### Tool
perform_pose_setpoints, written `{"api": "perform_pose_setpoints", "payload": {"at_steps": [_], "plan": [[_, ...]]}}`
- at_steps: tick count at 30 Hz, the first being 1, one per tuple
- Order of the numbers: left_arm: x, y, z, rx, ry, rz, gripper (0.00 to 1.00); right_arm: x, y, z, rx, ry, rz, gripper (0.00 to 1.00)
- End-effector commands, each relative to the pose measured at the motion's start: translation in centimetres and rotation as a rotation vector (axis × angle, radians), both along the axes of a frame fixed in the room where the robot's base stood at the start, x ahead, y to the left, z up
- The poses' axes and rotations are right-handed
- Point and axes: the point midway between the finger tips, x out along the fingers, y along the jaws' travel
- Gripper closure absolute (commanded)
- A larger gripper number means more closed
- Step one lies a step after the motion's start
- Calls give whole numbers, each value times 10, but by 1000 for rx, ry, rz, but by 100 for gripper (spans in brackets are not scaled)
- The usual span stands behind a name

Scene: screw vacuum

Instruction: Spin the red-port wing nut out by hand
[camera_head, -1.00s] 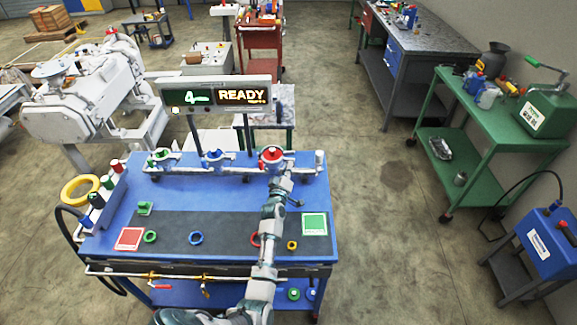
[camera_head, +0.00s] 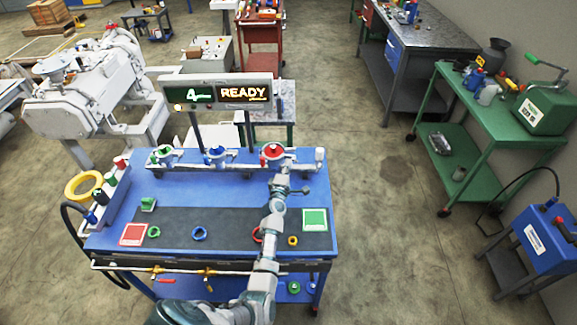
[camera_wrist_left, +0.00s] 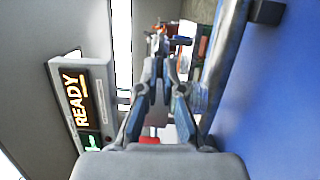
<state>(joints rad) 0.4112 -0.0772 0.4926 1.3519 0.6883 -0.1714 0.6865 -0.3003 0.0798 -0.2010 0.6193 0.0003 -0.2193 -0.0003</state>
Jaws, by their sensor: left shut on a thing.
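The red port (camera_head: 272,152) is at the right end of the pipe row along the back of the blue bench. My left arm reaches up to it from the bottom of the head view, and my left gripper (camera_head: 280,168) is at the port's near side. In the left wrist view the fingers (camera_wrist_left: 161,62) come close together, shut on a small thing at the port. The wing nut is too small and too covered by the fingers to make out. My right gripper is in neither view.
The blue port (camera_head: 215,154) and green port (camera_head: 162,155) stand to the left. A display (camera_head: 218,93) above reads 4 and READY. A red square (camera_head: 133,234), a green square (camera_head: 315,220) and several coloured rings lie on the dark mat (camera_head: 225,220).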

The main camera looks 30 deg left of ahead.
Motion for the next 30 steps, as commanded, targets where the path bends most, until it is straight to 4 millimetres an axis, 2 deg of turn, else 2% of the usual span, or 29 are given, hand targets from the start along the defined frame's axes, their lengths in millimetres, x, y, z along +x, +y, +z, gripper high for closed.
{"api": "perform_pose_setpoints", "payload": {"at_steps": [18, 21, 22, 30], "plan": [[-1, 1, -2, -40, -10, 3, 100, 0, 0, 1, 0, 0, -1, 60], [-1, 1, -2, -39, -11, 3, 72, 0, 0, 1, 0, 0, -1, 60], [-1, 1, -2, -39, -11, 2, 69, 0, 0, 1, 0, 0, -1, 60], [-1, -1, 0, -38, -13, 1, 69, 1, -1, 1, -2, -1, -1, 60]]}}
